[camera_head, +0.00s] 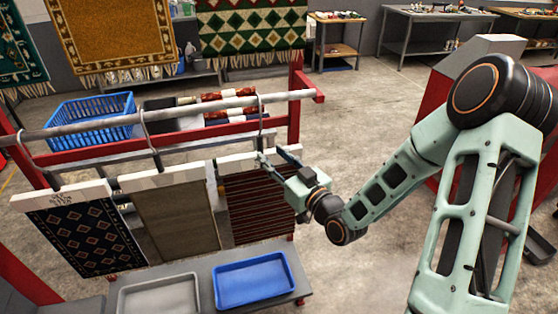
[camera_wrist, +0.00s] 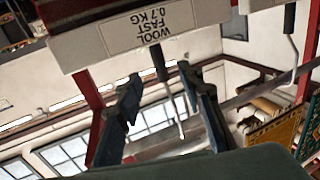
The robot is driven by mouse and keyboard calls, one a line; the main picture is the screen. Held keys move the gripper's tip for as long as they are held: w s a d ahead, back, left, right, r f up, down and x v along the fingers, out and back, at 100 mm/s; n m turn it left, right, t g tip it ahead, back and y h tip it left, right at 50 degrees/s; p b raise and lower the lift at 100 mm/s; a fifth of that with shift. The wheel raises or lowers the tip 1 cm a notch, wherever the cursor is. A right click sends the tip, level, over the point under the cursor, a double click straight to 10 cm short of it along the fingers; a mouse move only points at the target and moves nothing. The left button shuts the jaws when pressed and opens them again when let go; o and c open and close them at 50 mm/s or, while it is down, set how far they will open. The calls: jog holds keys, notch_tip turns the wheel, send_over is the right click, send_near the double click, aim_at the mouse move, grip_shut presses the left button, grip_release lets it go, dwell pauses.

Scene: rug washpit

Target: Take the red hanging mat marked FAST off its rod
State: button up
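The red mat (camera_head: 260,208) with dark stripes hangs at the right end of the row in the head view, from a white header bar (camera_head: 233,162). A thin hook (camera_head: 260,112) joins this bar to the grey rod (camera_head: 190,106). In the wrist view a white label (camera_wrist: 145,28) reads WOOL FAST 0.7 KG upside down, and a dark hook stem (camera_wrist: 157,56) stands below it. My gripper (camera_head: 273,158) is at the header bar's right part. Its fingers, also in the wrist view (camera_wrist: 160,85), are apart, with the stem between them. I cannot tell whether they touch it.
A tan mat (camera_head: 178,217) and a dark patterned mat (camera_head: 85,238) hang to the left. Below stand a blue tray (camera_head: 252,281) and a grey tray (camera_head: 160,299). A blue basket (camera_head: 95,120) is behind the rod. Floor to the right is partly clear.

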aim_at(262, 145)
jog(key=shift+x, duration=1.45)
jog(key=shift+b+x, duration=0.8)
jog(key=shift+x, duration=1.35)
jog(key=shift+w, duration=0.1)
jog(key=shift+c, duration=0.7)
grip_shut()
jog(key=shift+r, duration=0.15)
